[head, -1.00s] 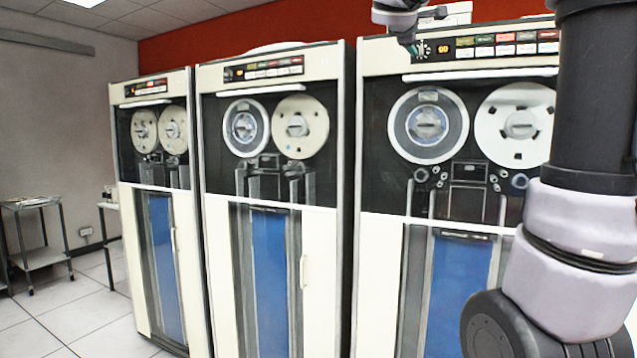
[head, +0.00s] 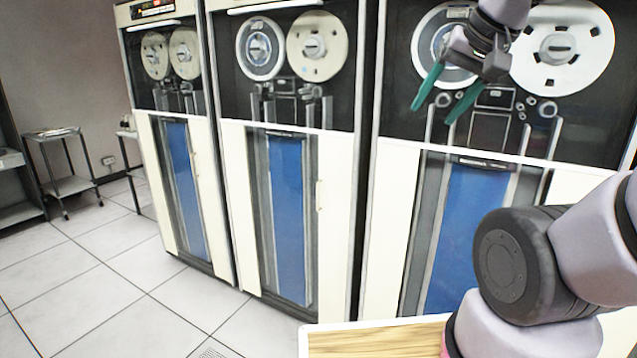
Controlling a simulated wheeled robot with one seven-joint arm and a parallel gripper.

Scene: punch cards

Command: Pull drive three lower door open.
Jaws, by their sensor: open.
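Three tape drive cabinets stand in a row; no drive number is readable. The right drive's lower door (head: 390,240) is cream with a blue panel and looks shut. Its right side is hidden behind my arm, and I see no handle on it. The middle drive's lower door (head: 341,215) and the left drive's lower door (head: 161,190) also look shut, each with a small handle on its right side. My gripper (head: 434,112), with green fingers, is open and empty. It appears in front of the right drive's upper window, above its lower door, pointing down and left.
A wood-toned surface with a pale rim (head: 375,338) lies at the bottom, in front of the right drive. A metal trolley (head: 72,185) stands at the far left. The tiled floor (head: 110,265) at left is clear.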

